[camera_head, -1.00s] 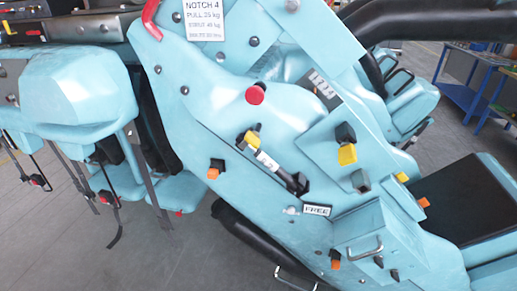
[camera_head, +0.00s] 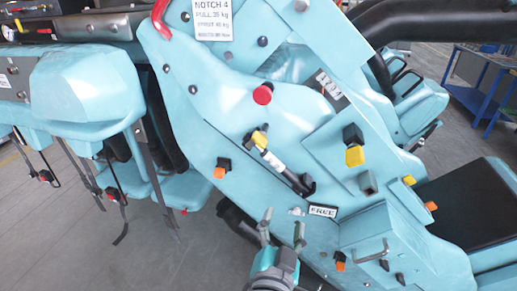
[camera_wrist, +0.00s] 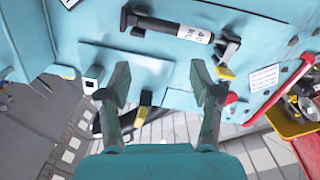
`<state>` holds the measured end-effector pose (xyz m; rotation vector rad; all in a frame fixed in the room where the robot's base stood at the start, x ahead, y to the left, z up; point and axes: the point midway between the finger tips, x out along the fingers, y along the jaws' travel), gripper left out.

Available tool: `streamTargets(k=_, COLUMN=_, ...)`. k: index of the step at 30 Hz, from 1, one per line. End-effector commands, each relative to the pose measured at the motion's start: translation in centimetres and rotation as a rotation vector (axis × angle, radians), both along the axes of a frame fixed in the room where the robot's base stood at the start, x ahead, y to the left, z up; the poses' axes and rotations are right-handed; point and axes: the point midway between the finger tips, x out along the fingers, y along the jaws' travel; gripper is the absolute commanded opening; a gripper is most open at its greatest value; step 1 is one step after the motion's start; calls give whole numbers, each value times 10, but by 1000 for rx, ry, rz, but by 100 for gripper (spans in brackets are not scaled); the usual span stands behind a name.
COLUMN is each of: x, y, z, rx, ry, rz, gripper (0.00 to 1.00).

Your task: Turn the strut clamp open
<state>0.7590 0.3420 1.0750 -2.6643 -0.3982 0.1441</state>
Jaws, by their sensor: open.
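The strut (camera_head: 280,165) is a short dark cylinder with a pale label, lying slantwise on the light blue car body. At its upper left end is a black clamp with a yellow tip (camera_head: 257,139), which I take for the strut clamp. In the wrist view the strut (camera_wrist: 172,27) crosses the top and this clamp (camera_wrist: 228,52) is at its right end, yellow tip down. My gripper (camera_head: 282,226) is open and empty, below the strut in the head view. In the wrist view its spread fingers (camera_wrist: 160,88) are apart from the clamp. I cannot tell the clamp's setting.
A red knob (camera_head: 263,94), a black and yellow knob (camera_head: 354,150), a FREE label (camera_head: 322,211) and a grey-handled box (camera_head: 368,243) are on the same panel.

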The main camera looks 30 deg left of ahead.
Motion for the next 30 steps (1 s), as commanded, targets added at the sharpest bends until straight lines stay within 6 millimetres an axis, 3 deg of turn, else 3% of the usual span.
streamTargets(k=1, x=-1, y=16, z=21, rx=39, ry=-3, rz=1, gripper=65)
streamTargets(k=6, x=-10, y=52, z=74, rx=160, ry=14, rz=-13, gripper=65)
streamTargets(k=12, x=-21, y=74, z=113, rx=255, ry=37, rz=-26, gripper=65)
streamTargets(k=20, x=-13, y=81, z=121, rx=278, ry=46, rz=-33, gripper=65)
streamTargets(k=30, x=42, y=96, z=121, rx=276, ry=45, rz=-33, gripper=65)
